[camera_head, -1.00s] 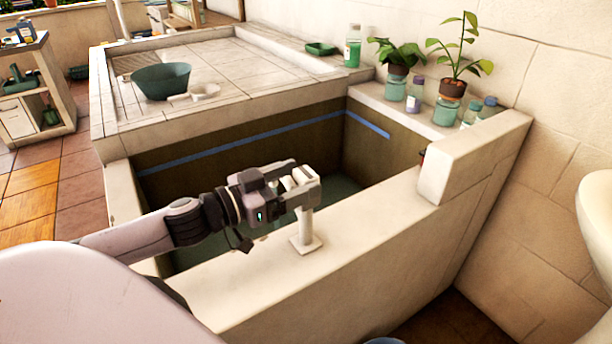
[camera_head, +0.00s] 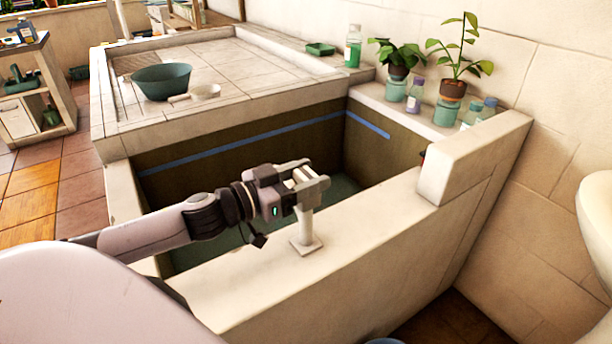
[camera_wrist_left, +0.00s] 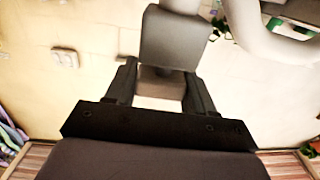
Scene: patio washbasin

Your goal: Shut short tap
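The short tap is a pale post (camera_head: 305,232) on a square foot, upright on the front wall of the basin. My left gripper (camera_head: 314,182) is at its top, with pale tap parts showing between and behind the fingers. In the left wrist view, my left gripper's two dark fingers (camera_wrist_left: 160,85) stand apart on either side of a brownish-grey block, very close to its sides. A larger grey block (camera_wrist_left: 174,38) and a pale curved pipe lie beyond. Whether the fingers press on the block cannot be told. My right gripper is not in view.
The basin wall (camera_head: 390,215) runs along the front, with a raised block (camera_head: 470,155) at its right end. Bottles and potted plants (camera_head: 452,88) stand on the right ledge. A green bowl (camera_head: 162,82) and a pale scoop (camera_head: 204,91) rest on the back slab.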

